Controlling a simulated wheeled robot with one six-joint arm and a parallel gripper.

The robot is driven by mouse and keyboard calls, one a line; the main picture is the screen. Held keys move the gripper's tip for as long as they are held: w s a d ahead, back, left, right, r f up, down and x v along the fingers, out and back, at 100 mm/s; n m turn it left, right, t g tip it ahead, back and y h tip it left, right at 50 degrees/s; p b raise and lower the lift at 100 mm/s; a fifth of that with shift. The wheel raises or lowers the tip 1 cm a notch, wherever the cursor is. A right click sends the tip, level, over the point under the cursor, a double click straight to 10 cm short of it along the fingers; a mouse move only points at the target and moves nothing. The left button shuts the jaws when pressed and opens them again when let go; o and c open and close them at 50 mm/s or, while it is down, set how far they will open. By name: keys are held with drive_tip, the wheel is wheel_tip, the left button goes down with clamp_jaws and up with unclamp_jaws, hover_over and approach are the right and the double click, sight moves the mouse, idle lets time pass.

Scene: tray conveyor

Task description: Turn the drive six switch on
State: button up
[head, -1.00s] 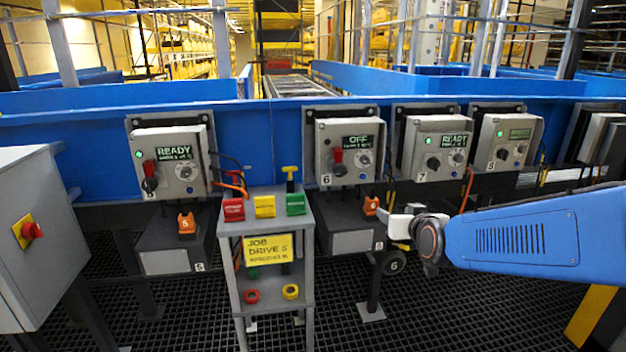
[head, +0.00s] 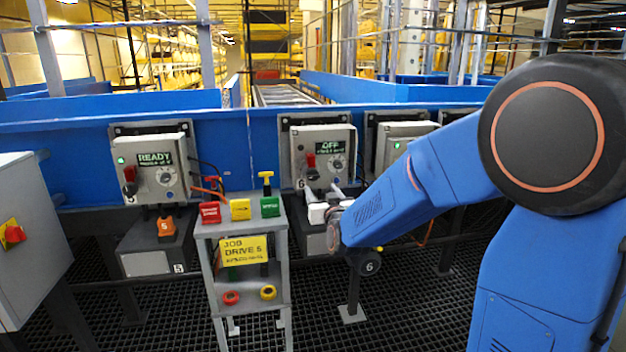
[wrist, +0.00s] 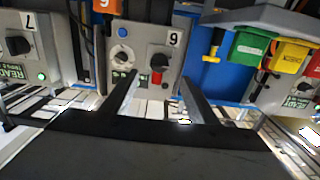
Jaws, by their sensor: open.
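The drive six box (head: 342,150), grey with a 6 at its lower left, hangs on the blue rail. Its display (head: 336,146) reads OFF. Its switch (head: 312,170) is a black round knob with a red handle pointing up, left of a pale dial. In the wrist view the box is upside down, and the switch (wrist: 158,61) shows between and beyond the fingertips. My gripper (head: 323,188) is open and empty, just in front of and below the box. In the wrist view its two fingers (wrist: 158,82) point at the switch, apart from it as far as I can tell.
The left box (head: 155,180) reads READY. A stand (head: 240,229) with red, yellow and green blocks and a "JOB DRIVE 5" sign is left of my gripper. Box 7 (wrist: 24,38) is partly hidden by my arm in the head view. A grey cabinet (head: 30,240) is far left.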

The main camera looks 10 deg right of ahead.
sight(314, 178)
drive_tip(key=w, duration=1.1)
drive_tip(key=shift+w+d, duration=0.1)
drive_tip(key=shift+w, duration=0.1)
